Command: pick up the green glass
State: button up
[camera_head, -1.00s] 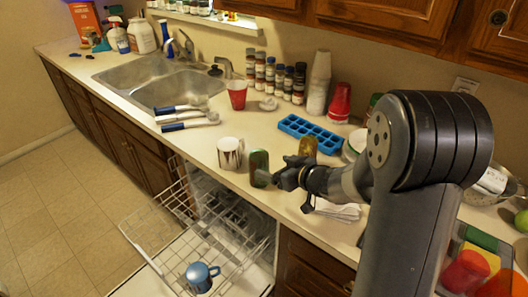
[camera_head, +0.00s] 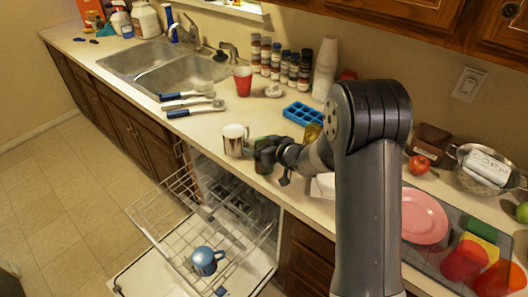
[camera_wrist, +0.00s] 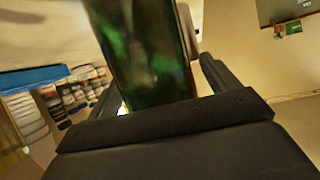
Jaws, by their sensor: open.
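The green glass (camera_head: 262,168) stands upright near the counter's front edge, just right of a white and brown mug (camera_head: 235,140). My gripper (camera_head: 265,152) is at the glass and partly covers it in the head view. In the wrist view the dark green glass (camera_wrist: 145,50) fills the upper middle, close in front of the palm. One dark finger (camera_wrist: 217,80) shows just right of the glass; the other side is mostly hidden. My gripper is open, with the glass appearing between its fingers. Whether a finger touches it, I cannot tell.
The open dishwasher rack (camera_head: 200,240) with a blue mug (camera_head: 206,261) is below the counter edge. A blue ice tray (camera_head: 302,114), a red cup (camera_head: 242,80) and several spice jars stand behind. A pink plate (camera_head: 423,216) lies to the right.

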jog(key=shift+w, duration=0.1)
jog(key=c, duration=1.2)
